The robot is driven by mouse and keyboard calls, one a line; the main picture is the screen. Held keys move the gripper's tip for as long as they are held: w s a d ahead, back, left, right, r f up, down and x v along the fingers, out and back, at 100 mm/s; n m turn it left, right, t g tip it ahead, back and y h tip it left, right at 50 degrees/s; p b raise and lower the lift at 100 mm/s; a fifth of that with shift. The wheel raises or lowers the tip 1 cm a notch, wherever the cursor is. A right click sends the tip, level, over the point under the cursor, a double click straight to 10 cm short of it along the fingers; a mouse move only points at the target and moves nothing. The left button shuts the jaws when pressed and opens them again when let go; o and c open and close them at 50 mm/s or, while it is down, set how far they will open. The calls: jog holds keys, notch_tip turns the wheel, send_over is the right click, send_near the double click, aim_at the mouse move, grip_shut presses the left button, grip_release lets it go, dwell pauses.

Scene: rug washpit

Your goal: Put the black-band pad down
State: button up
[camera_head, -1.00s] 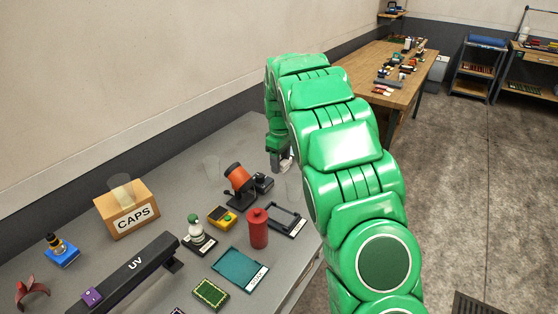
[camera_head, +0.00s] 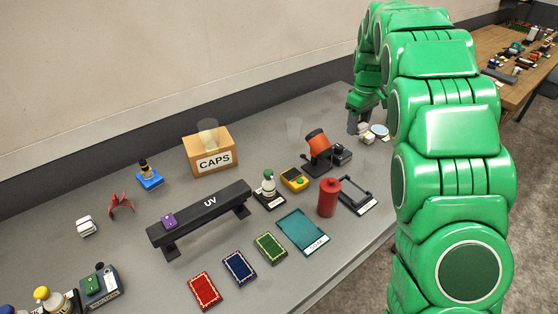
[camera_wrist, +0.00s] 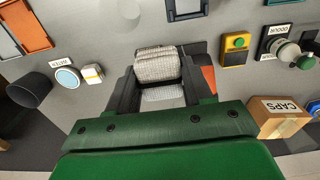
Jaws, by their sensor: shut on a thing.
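My gripper (camera_wrist: 160,90) is shut on a pale grey, woven-looking pad (camera_wrist: 157,64), which sits between the two dark fingers in the wrist view. The fingers and the hand hide part of the pad, and I cannot make out the colour of its band. In the head view my gripper (camera_head: 358,124) is low over the far right part of the grey table (camera_head: 330,105), close to a round pale-blue dish (camera_head: 380,130). I cannot tell whether the held pad touches the table. A white pad with a yellow band (camera_wrist: 92,74) lies beside the dish in the wrist view.
An orange-red tilted cup on a stand (camera_head: 318,144), a dark block (camera_head: 341,154) and a yellow box (camera_head: 294,179) stand nearby. The CAPS box (camera_head: 213,160) and UV bar (camera_head: 200,214) are further left. Another white pad (camera_head: 86,226) lies at far left. Bare table shows behind the CAPS box.

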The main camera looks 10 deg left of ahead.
jog(key=s+a, duration=0.4)
jog(key=a, duration=0.6)
jog(key=s+a, duration=0.5)
jog(key=a, duration=0.5)
send_over(279, 160)
jog(key=f, duration=1.4)
jog(key=shift+s, duration=0.3)
jog(key=shift+w+f, duration=0.3)
jog(key=shift+f, duration=0.2)
jog(key=shift+w+f, duration=0.1)
jog(key=shift+f, duration=1.4)
jog(key=shift+f, duration=0.15)
